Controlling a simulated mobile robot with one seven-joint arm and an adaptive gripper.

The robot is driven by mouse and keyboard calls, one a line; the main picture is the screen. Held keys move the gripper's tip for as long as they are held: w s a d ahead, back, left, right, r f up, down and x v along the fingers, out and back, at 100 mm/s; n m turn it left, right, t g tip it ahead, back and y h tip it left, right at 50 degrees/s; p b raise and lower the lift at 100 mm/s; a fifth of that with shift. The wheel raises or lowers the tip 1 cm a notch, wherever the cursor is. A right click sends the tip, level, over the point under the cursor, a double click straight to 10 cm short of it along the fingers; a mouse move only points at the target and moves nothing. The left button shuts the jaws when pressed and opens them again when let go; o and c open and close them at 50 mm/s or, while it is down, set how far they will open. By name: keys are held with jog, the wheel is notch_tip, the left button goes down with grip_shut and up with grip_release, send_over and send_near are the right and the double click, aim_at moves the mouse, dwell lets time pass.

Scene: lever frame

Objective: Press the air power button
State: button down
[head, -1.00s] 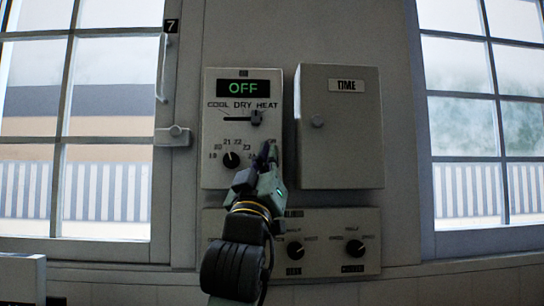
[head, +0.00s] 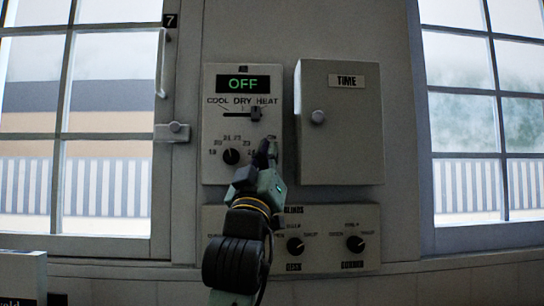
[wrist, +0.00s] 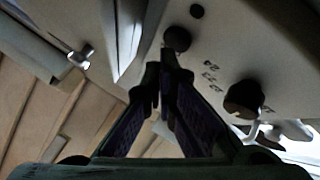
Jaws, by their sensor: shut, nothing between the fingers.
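The air panel (head: 212,130) is a pale wall box with a display (head: 240,84) reading OFF in green. Below are a COOL/DRY/HEAT slider (head: 256,114) at HEAT and a black temperature dial (head: 231,156), also in the wrist view (wrist: 243,98). My gripper (head: 265,152) is shut and empty, at the panel's lower right, right of the dial. It hides that part of the panel in the head view. In the wrist view, a dark round button (wrist: 177,38) sits just beyond my fingertips (wrist: 171,66). I cannot tell whether they touch.
A closed TIME box (head: 340,140) with a round knob stands out just right of the air panel. A lower panel (head: 325,250) with black knobs is partly behind my arm. Windows flank the panels, with a latch (head: 172,131) at the left.

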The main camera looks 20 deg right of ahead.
jog(key=shift+w, duration=0.15)
dwell(0.5)
jog(key=shift+w+d, duration=0.15)
jog(key=shift+w, duration=0.15)
jog(key=shift+p, duration=0.3)
jog(key=shift+s, duration=0.45)
dwell(0.3)
jog(key=s+a+b, duration=0.1)
jog(key=s+a, duration=0.1)
jog(key=s, duration=0.3)
jog(key=shift+s, duration=0.4)
jog(key=c, duration=2.3)
grip_release()
